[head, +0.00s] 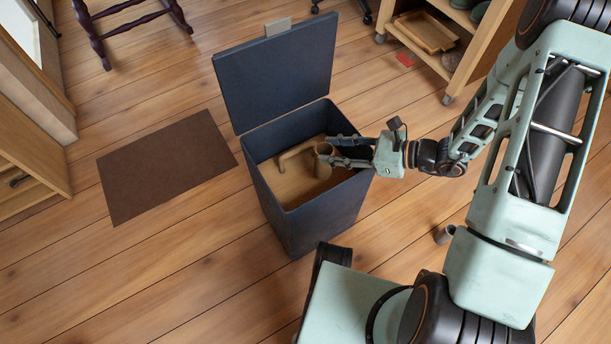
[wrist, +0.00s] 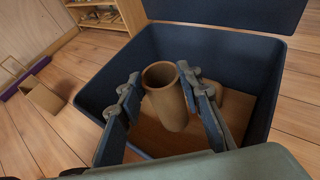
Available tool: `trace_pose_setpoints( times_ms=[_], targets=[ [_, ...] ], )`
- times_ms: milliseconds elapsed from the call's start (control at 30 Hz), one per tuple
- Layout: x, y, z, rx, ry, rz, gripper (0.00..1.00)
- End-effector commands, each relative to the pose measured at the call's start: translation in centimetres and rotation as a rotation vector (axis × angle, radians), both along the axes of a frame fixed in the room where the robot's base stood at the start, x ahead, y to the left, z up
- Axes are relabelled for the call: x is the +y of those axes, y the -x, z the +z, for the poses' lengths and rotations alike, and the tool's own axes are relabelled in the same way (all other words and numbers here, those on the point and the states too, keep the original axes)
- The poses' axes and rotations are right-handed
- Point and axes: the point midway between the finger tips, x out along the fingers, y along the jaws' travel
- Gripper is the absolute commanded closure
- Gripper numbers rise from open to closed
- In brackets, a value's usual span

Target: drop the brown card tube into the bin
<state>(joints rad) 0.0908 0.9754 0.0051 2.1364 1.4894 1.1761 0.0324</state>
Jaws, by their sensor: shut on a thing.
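The brown card tube (head: 323,160) is a hollow open cylinder, held roughly upright with its open end showing. My gripper (head: 332,150) is shut on it, one finger on each side, as the wrist view shows for the tube (wrist: 168,105) and the gripper (wrist: 160,88). The dark navy bin (head: 305,225) stands on the floor with its lid (head: 278,75) raised. The tube and fingertips are over the bin's opening, within its rim in both views. How far the tube's lower end is above the bin floor is hard to tell.
A tan bent item (head: 293,151) lies inside the bin. A dark brown mat (head: 165,165) lies to the left. A wheeled wooden shelf (head: 440,60) stands at upper right, a rocking chair (head: 130,20) at upper left. A small grey-brown cylinder (head: 444,235) is on the floor beside my arm.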

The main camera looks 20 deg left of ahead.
Motion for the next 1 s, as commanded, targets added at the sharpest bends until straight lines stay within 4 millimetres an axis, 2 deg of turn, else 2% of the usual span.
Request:
trace_pose_setpoints(
  times_ms=[33,200,567,667,1000],
  targets=[
    [0.0,0.0,0.0,0.000,0.000,0.000,0.66],
    [0.0,0.0,0.0,0.000,0.000,0.000,0.48],
    [-0.4,0.0,0.2,0.000,0.001,-0.001,0.47],
    [-1.5,-0.1,0.7,-0.002,0.001,-0.003,0.47],
    [-8.1,0.0,3.4,-0.002,0.002,-0.003,0.47]
  ],
)
